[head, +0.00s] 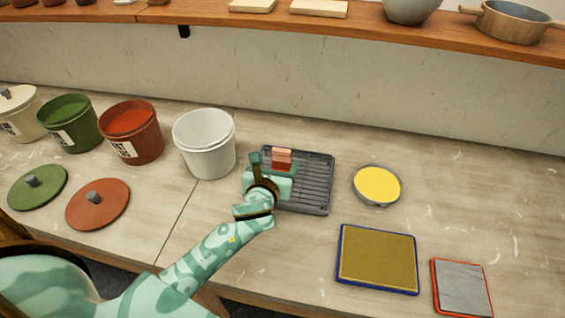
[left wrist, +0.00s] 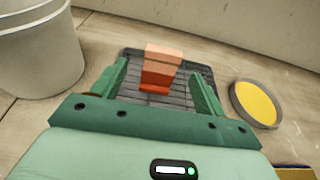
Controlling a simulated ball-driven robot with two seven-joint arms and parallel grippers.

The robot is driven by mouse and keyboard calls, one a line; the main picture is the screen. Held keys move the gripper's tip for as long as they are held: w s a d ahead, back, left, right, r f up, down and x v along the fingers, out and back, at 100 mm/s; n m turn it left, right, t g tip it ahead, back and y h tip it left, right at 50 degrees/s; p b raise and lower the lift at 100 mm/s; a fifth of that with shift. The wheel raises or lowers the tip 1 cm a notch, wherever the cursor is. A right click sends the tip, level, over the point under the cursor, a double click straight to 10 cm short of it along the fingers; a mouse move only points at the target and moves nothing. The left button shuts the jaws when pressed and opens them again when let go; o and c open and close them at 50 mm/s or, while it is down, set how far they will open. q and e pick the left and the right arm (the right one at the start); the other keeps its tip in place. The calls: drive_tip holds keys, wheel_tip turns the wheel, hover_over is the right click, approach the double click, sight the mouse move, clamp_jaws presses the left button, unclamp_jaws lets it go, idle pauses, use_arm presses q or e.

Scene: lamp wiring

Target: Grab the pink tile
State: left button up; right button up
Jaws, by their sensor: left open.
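The pink tile (head: 282,153) stands on the dark ribbed rack (head: 318,190), with its lower part a deeper red-orange. In the left wrist view the tile (left wrist: 163,62) sits between the two green fingers, with a gap on each side. My left gripper (head: 270,163) is open over the near left part of the rack; its fingers also show in the left wrist view (left wrist: 160,85). The gripper hides part of the rack and the foot of the tile in the head view. My right gripper is in neither view.
A white bucket (head: 205,145) stands close left of the rack. A round dish of yellow (head: 377,184) is at its right. A blue-edged tray (head: 377,259) and a red-edged grey slab (head: 462,288) lie at front right. A wooden shelf (head: 340,29) runs above the back.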

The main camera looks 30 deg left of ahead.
sight(281, 156)
use_arm(q)
drive_tip(key=shift+w+a+f, duration=0.2)
drive_tip(key=shift+w, duration=0.35)
drive_tip(key=b+x, duration=0.2)
drive_tip(key=x, duration=0.3)
drive_tip(key=shift+d+f, duration=0.15)
drive_tip(key=shift+f, duration=0.05)
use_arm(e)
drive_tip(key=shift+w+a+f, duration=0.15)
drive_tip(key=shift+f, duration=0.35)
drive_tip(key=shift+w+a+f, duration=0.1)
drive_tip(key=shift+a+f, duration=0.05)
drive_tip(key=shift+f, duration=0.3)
use_arm(q)
drive_tip(key=shift+r, duration=0.1)
drive_tip(key=c, duration=1.2)
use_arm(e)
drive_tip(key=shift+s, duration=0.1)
use_arm(q)
drive_tip(key=shift+r, duration=0.1)
